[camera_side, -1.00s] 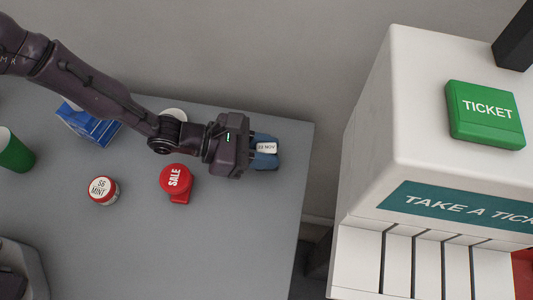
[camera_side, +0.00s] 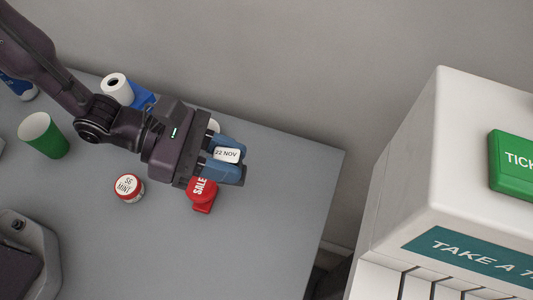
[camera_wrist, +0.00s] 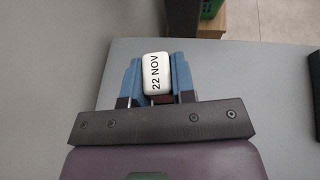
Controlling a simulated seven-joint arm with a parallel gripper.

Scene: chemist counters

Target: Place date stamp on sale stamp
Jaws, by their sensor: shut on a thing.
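The date stamp (camera_side: 227,155) has a white top marked "22 NOV". My gripper (camera_side: 228,160) is shut on it, with a blue finger on each side. The date stamp also shows between the fingers in the wrist view (camera_wrist: 155,73). The red sale stamp (camera_side: 203,191), marked "SALE", stands on the counter just below and left of the fingers in the side view, partly covered by my gripper. I cannot tell the height of the date stamp above the counter.
A red and white mint tin (camera_side: 128,188) and a green cup (camera_side: 43,136) stand to the left. A white roll (camera_side: 117,88) is at the back by a blue box. The grey counter (camera_side: 270,225) is clear at the front right. A white ticket machine (camera_side: 440,170) stands beyond the right edge.

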